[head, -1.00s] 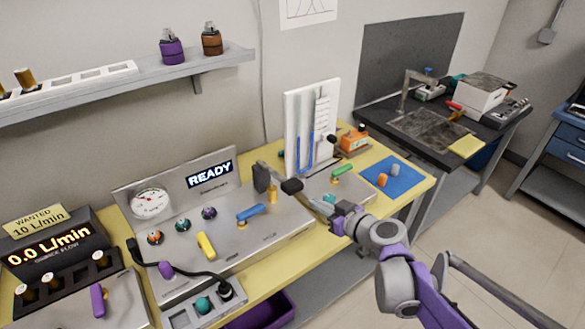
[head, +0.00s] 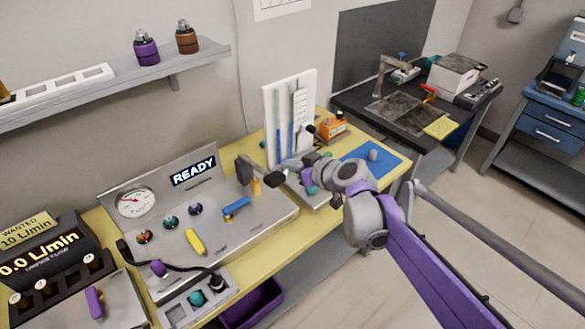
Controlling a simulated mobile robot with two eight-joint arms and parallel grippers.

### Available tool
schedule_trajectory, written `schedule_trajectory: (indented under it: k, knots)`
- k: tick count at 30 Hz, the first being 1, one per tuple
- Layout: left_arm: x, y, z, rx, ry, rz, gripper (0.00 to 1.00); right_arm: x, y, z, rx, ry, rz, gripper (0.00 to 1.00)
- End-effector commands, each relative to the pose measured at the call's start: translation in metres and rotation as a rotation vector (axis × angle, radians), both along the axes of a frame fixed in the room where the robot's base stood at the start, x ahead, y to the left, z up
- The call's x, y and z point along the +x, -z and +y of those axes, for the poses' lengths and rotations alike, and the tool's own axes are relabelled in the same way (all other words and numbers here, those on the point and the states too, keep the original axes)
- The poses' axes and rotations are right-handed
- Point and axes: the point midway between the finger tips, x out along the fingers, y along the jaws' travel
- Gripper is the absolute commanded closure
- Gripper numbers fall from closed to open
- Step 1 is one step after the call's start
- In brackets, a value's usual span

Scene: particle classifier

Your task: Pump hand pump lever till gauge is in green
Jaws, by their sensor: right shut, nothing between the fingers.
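The pressure gauge (head: 136,201) is a round white dial with red marks on the grey panel at the left; its needle is too small to read surely against any green zone. The black hand pump lever (head: 249,170) stands at the right end of that panel, its dark grip pointing right, above a brass cylinder. My right gripper (head: 290,170) is shut and empty, just right of the lever's grip and in front of the white manometer board. They overlap closely in the picture, and I cannot tell whether they touch. My left gripper is out of view.
A lit READY display (head: 194,171), a blue valve handle (head: 236,206) and a yellow handle (head: 195,241) are on the panel. The manometer board (head: 309,88) stands behind my right arm. A blue mat (head: 384,157) lies at the bench's right end. A purple bin (head: 252,304) sits below the front edge.

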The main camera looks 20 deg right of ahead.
Motion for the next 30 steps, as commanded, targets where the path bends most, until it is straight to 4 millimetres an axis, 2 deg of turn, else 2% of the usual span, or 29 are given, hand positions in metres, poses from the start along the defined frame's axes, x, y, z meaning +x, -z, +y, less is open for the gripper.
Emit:
schedule_trajectory:
  k: [3, 10, 13, 18, 30]
  knots:
    - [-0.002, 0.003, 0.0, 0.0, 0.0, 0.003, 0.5, 0.022, 0.013, 0.009, 0.0, -0.003, 0.001, 1.0]
    - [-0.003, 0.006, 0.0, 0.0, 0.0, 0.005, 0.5, 0.061, 0.033, 0.023, -0.001, -0.003, 0.0, 1.0]
    - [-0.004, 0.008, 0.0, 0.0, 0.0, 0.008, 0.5, 0.054, 0.051, 0.02, 0.001, 0.0, 0.001, 1.0]
    - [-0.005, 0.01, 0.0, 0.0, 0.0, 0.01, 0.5, 0.051, 0.066, 0.019, 0.0, 0.0, 0.001, 1.0]
    - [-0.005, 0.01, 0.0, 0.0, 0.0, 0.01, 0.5, 0.05, 0.07, 0.018, 0.0, 0.0, 0.0, 1.0]
